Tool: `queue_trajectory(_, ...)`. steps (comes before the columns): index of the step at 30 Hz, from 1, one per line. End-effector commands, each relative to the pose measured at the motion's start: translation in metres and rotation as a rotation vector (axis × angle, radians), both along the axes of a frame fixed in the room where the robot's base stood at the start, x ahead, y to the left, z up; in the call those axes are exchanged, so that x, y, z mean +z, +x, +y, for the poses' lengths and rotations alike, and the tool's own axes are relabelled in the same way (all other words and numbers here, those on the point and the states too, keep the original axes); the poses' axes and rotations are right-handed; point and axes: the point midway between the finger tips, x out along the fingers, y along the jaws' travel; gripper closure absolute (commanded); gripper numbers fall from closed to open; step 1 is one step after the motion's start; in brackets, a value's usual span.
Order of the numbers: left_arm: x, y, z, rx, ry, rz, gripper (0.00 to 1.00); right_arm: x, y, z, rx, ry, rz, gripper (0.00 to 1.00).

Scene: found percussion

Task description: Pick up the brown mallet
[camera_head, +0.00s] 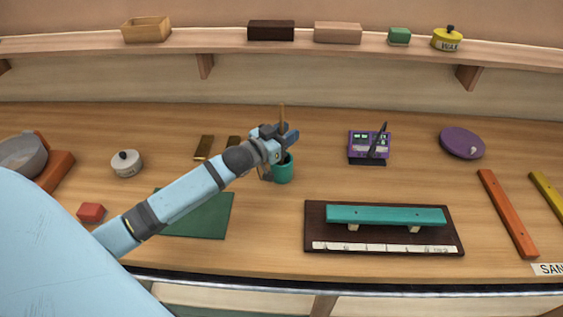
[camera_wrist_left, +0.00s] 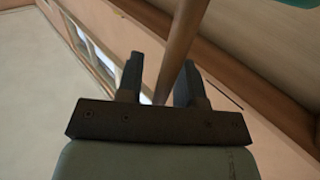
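The brown mallet's handle (camera_head: 282,112) stands nearly upright, rising above my left gripper in the head view. A teal cup (camera_head: 284,171) sits directly below the gripper, and the mallet appears to stand in it. My left gripper (camera_head: 287,136) is at the handle, above the cup. In the left wrist view, the brown handle (camera_wrist_left: 180,45) runs between the two fingers (camera_wrist_left: 160,82), which are apart with a visible gap beside the handle. The mallet's lower part is hidden by the gripper and cup. My right gripper is not in view.
A purple device (camera_head: 369,146) with a dark stick stands right of the cup. A teal bar on a dark board (camera_head: 320,233) lies in front. A green mat (camera_head: 205,222) lies under my left arm. A white lidded pot (camera_head: 127,164) is at left. A shelf (camera_head: 225,42) runs behind.

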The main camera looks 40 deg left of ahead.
Motion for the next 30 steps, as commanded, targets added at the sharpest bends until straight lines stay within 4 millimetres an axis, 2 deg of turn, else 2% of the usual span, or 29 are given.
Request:
queue_trajectory(1, 0.000, 0.000, 0.000, 0.000, 0.000, 0.000, 0.78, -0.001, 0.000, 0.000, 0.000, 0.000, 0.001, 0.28)
queue_trajectory(4, 0.000, 0.000, 0.000, 0.000, 0.000, 0.000, 1.00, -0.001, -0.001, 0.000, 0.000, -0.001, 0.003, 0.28)
queue_trajectory(17, 0.005, 0.000, 0.000, 0.000, 0.001, -0.001, 1.00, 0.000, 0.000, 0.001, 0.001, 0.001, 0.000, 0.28)
queue_trajectory(23, 0.028, 0.000, 0.000, -0.001, 0.001, -0.004, 1.00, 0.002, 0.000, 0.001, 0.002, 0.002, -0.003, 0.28)
queue_trajectory(30, 0.080, 0.000, 0.001, -0.001, 0.002, -0.007, 1.00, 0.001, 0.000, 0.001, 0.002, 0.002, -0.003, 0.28)
